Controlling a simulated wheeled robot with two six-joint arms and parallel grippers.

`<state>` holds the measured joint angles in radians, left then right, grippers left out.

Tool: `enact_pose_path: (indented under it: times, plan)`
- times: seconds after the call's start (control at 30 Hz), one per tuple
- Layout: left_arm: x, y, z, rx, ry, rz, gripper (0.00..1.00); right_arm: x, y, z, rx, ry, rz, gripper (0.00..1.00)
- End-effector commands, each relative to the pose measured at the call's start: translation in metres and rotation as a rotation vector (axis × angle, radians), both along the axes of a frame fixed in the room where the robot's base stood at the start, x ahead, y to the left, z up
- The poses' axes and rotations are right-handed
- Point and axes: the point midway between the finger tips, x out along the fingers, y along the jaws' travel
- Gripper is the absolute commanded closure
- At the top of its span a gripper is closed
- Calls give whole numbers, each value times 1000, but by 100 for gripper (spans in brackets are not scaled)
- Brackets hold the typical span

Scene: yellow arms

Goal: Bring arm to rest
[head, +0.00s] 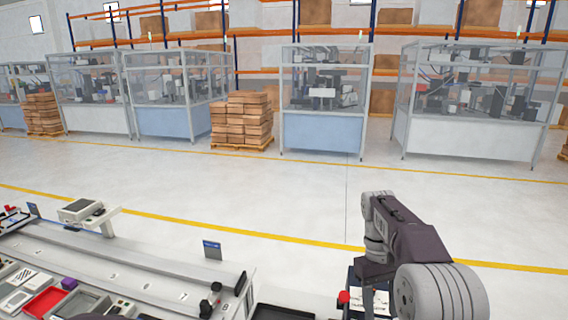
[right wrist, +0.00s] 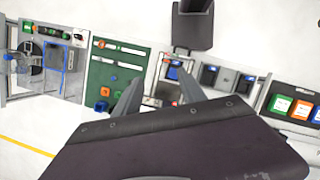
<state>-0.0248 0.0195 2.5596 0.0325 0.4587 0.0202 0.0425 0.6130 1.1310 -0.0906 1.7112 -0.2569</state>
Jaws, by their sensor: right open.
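My right arm (head: 405,235), dark purple and grey, stands raised at the lower right of the head view, beside the right end of the workbench (head: 120,270). In the right wrist view, the two grey fingers of my right gripper (right wrist: 159,77) are spread apart with nothing between them. The gripper hangs above the work area, clear of the surfaces as far as I can tell. My left gripper is not in view.
The bench holds a red tray (head: 45,302), a purple block (head: 69,283) and a grey device (head: 82,210). Open floor (head: 250,190) lies beyond, before glass-walled machines (head: 325,105) and stacked boxes (head: 242,120).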

Motion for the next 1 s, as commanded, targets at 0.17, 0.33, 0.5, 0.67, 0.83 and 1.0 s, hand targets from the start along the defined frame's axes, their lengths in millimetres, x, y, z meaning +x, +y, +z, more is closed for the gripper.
enact_pose_path:
  times: [0.17,0.33,0.5,0.67,0.83,1.0]
  plan:
    - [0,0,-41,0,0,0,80,-31,12,-40,13,-26,12,52]
    - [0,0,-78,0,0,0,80,-71,26,-96,30,-88,0,52]
    - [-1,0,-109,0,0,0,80,-131,41,-177,53,-194,-65,52]
    - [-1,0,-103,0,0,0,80,-171,46,-221,60,-285,-168,52]
    - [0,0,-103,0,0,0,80,-146,47,-228,67,-418,-231,52]
    - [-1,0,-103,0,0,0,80,-144,47,-228,67,-428,-240,52]
